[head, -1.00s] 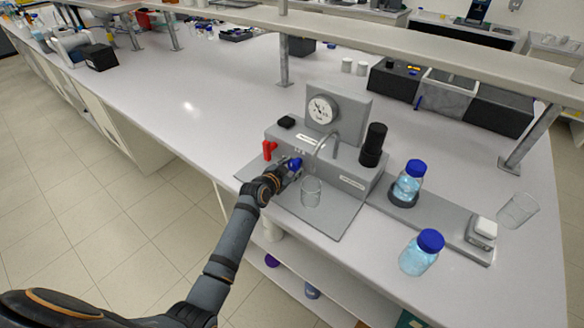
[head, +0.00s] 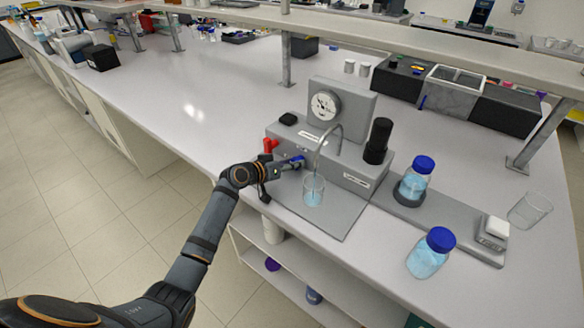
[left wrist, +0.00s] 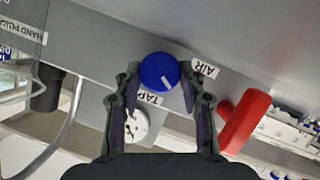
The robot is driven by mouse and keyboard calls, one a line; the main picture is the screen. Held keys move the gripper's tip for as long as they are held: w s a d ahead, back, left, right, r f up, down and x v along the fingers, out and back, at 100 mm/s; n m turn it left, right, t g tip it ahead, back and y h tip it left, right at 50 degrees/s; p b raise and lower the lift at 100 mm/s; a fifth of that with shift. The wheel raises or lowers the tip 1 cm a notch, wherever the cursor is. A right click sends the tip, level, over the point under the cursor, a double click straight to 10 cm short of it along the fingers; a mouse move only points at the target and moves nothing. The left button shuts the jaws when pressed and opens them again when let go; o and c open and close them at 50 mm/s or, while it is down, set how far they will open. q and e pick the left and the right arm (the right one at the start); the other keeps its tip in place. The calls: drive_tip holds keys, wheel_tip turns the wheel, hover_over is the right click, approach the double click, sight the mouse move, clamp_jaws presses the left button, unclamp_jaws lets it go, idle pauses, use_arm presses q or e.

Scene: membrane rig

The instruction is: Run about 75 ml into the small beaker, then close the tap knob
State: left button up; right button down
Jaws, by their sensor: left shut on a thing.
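The blue tap knob (left wrist: 159,71) sits on the front of the grey rig (head: 345,165), between the TAP and AIR labels. In the left wrist view its white mark points slantwise to the lower right. My left gripper (head: 289,164) is shut on the knob, one finger on each side. The small beaker (head: 313,190) stands upright on the rig's base plate under the curved metal spout (head: 324,150). It holds pale blue liquid; any graduations are too small to read. My right gripper is not in view.
A red lever (head: 269,147) is close beside my left gripper. A black hand pump (head: 378,141) and a dial gauge (head: 325,105) are on the rig.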

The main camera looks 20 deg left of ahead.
use_arm(q)
drive_tip(key=shift+n, duration=0.3)
idle(0.4)
drive_tip(key=o, duration=1.1)
drive_tip(key=shift+o, duration=0.2)
drive_tip(key=v, duration=1)
drive_tip(key=shift+s+a, duration=0.15)
drive_tip(key=shift+a, duration=0.2)
drive_tip(key=shift+s+a+r, duration=0.25)
drive_tip(key=shift+s+r, duration=0.05)
drive_tip(key=shift+s, duration=0.25)
